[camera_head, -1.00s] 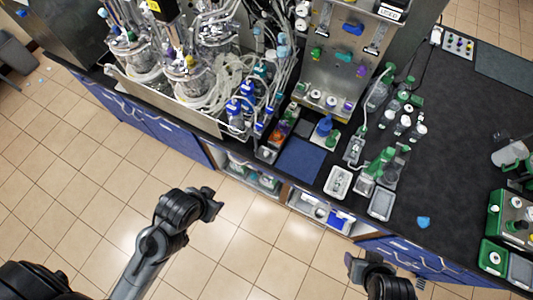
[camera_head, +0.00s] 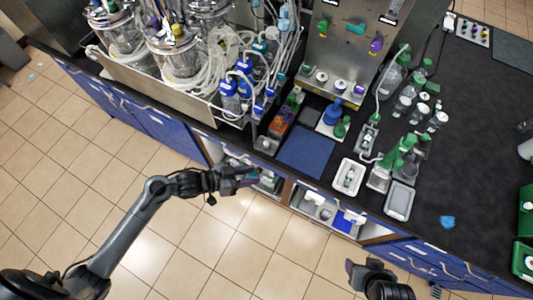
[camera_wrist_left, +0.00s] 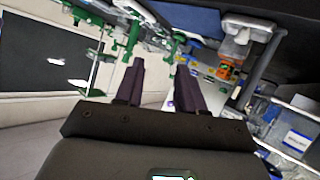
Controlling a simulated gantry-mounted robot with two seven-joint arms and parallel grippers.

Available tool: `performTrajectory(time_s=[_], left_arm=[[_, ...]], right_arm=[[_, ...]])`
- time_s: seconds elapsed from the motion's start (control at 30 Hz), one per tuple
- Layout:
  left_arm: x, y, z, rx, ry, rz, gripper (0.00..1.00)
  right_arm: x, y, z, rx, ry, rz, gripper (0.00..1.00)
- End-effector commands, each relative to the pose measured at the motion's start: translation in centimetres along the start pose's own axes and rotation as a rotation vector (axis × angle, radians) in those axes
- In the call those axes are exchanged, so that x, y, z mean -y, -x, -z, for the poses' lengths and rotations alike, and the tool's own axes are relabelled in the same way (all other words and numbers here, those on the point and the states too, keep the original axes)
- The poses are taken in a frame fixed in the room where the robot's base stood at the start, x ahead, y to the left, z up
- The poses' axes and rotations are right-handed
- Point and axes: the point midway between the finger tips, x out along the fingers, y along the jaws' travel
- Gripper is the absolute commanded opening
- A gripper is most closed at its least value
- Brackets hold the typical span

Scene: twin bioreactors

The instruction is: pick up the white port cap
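I cannot single out the white port cap for sure. Small round white pieces (camera_head: 321,76) (camera_head: 340,85) sit in a row at the foot of the steel panel in the head view. My left gripper (camera_head: 248,177) is in front of the bench edge, over the open shelves, well apart from those pieces. In the left wrist view its two dark fingers (camera_wrist_left: 160,88) stand apart with nothing between them. My right gripper (camera_head: 356,272) is at the bottom of the head view, partly shown and away from the bench top; its fingers are unclear.
A blue mat (camera_head: 306,150) lies near the bench edge. A white tray (camera_head: 336,184), a grey-lidded box (camera_head: 399,201) and several green-capped bottles stand right of it. Glass reactors (camera_head: 178,60) with tangled tubing fill the left. The bench's right part is mostly clear.

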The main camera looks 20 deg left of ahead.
Motion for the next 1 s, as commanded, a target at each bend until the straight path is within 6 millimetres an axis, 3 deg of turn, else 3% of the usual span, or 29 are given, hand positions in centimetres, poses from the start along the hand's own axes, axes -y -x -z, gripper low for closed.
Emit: performTrajectory(time_s=[0.03, 0.13, 0.23, 0.4, 0.63, 1.0], left_arm=[[2.5, -1.1, -2.8, -0.006, -0.019, -0.021, 0.39], [6.0, -1.6, -4.4, -0.006, -0.053, -0.044, 0.39], [9.6, -1.8, -5.3, 0.007, -0.092, -0.028, 0.39], [13.8, -1.9, -4.5, -0.005, -0.161, 0.019, 0.39], [15.2, -2.8, -3.1, -0.028, -0.203, 0.036, 0.39], [15.4, -7.3, -2.6, -0.031, -0.203, 0.037, 0.39]], right_arm=[[0.2, -3.6, -1.1, -0.001, 0.000, 0.000, 0.59], [0.3, -6.7, -2.1, -0.002, -0.001, 0.001, 0.59], [0.4, -9.2, -2.9, -0.003, -0.002, 0.001, 0.59], [0.6, -12.2, -3.8, -0.004, -0.004, 0.003, 0.59], [0.8, -13.7, -4.2, -0.006, -0.008, 0.007, 0.59], [0.8, -14.1, -4.3, -0.008, -0.010, 0.008, 0.59]])
